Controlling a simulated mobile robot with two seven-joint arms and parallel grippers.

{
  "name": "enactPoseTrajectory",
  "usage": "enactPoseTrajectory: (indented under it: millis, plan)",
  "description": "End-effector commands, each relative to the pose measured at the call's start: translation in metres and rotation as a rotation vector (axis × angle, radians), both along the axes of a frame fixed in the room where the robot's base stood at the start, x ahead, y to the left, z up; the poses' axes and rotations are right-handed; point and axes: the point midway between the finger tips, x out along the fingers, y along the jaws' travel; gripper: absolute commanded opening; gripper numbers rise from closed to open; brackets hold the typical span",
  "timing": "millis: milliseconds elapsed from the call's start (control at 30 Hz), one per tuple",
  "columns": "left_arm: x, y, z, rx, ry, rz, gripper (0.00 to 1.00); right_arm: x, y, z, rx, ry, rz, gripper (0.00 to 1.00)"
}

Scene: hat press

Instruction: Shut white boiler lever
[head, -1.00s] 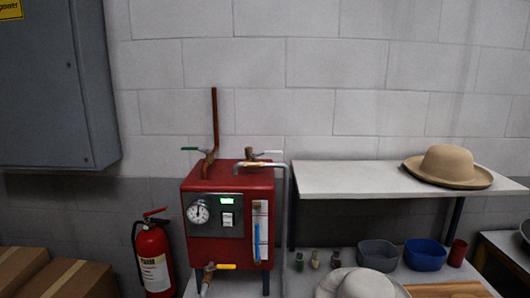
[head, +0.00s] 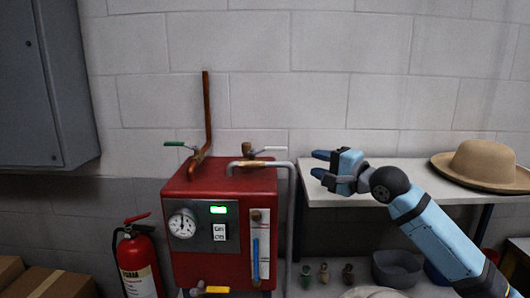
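The red boiler (head: 205,195) stands left of centre. Its white lever (head: 274,149) sits on a brass valve (head: 247,149) on top, and points right, roughly along the grey pipe. My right gripper (head: 318,164) is to the right of the lever, in front of the shelf, with its fingers pointing left. Its two fingers are apart with nothing between them, and it does not touch the lever. My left gripper is out of view.
A green lever (head: 177,144) and a copper pipe (head: 207,110) are on the boiler's left. A yellow lever (head: 216,290) is low in front. The grey pipe (head: 291,215) runs down beside the boiler. A white shelf (head: 400,171) holds a tan hat (head: 483,163).

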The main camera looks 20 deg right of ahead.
Motion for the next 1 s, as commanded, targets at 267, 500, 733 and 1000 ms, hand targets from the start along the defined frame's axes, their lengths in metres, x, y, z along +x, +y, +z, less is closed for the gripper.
enactPoseTrajectory:
  millis: [267, 500, 733, 1000]
  plan:
    - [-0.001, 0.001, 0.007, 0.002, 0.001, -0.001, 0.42, 0.028, 0.015, 0.006, 0.009, 0.003, 0.001, 0.36]
    - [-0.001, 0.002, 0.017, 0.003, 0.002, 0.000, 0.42, 0.074, 0.040, 0.006, 0.007, 0.003, 0.000, 0.36]
    - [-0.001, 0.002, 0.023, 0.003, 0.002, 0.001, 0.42, 0.107, 0.058, 0.004, 0.007, 0.003, 0.000, 0.36]
    - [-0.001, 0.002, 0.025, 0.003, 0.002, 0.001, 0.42, 0.120, 0.066, 0.002, 0.006, 0.001, 0.000, 0.36]
